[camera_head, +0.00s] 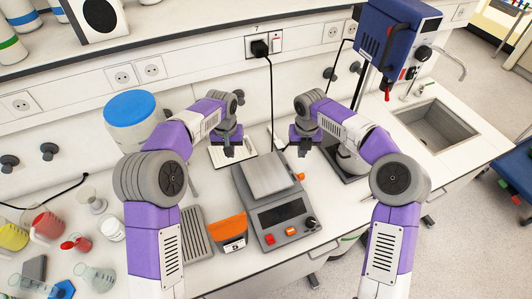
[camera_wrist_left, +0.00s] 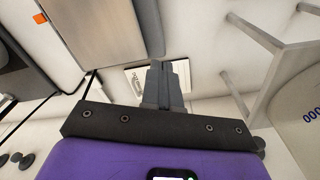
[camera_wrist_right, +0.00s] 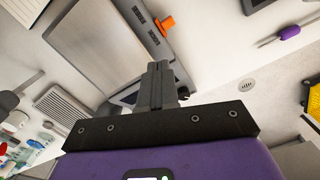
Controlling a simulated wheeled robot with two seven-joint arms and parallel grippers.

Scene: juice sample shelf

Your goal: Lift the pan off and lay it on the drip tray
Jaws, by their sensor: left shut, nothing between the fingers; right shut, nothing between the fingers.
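The pan (camera_head: 266,174) is a flat square silver plate lying on top of a dark grey balance (camera_head: 288,213) in the middle of the bench. It also shows in the left wrist view (camera_wrist_left: 95,30) and the right wrist view (camera_wrist_right: 95,45). The drip tray (camera_head: 194,236) is a grey ribbed slab lying left of the balance, also visible in the right wrist view (camera_wrist_right: 68,108). My left gripper (camera_head: 229,151) is shut and empty behind the pan's left side. My right gripper (camera_head: 303,151) is shut and empty behind its right side. Neither touches the pan.
An orange-topped block (camera_head: 229,230) stands between tray and balance. A blue-lidded container (camera_head: 131,112) is behind my left arm. Coloured beakers and flasks (camera_head: 46,224) crowd the left. A blue stand-mounted device (camera_head: 395,40) and a sink (camera_head: 437,121) are at right.

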